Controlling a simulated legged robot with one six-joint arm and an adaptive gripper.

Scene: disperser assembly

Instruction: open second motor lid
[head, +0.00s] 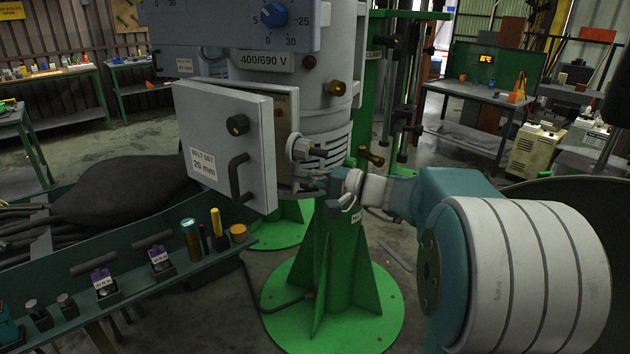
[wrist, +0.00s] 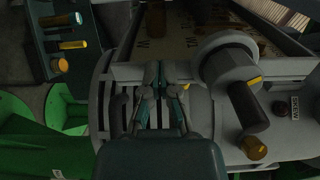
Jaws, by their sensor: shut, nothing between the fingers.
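The grey motor (head: 322,105) stands on a green pedestal in the middle of the head view. A grey box-like lid (head: 222,150), with a label, a black knob and a dark bar handle (head: 238,178), is on its left side. The lid stands at an angle to the motor, and a brownish panel shows behind its edge. A latch with a dark handle (wrist: 245,100) is on the motor, right of my gripper in the wrist view. My gripper (wrist: 160,70) is shut and empty by the slotted motor housing; in the head view it is low beside the lid's right edge (head: 318,184).
A green bench (head: 130,270) at lower left holds labelled blocks and several cylinders, including a yellow-handled tool (head: 217,222). A control box with a blue dial (head: 273,14) overhangs the motor top.

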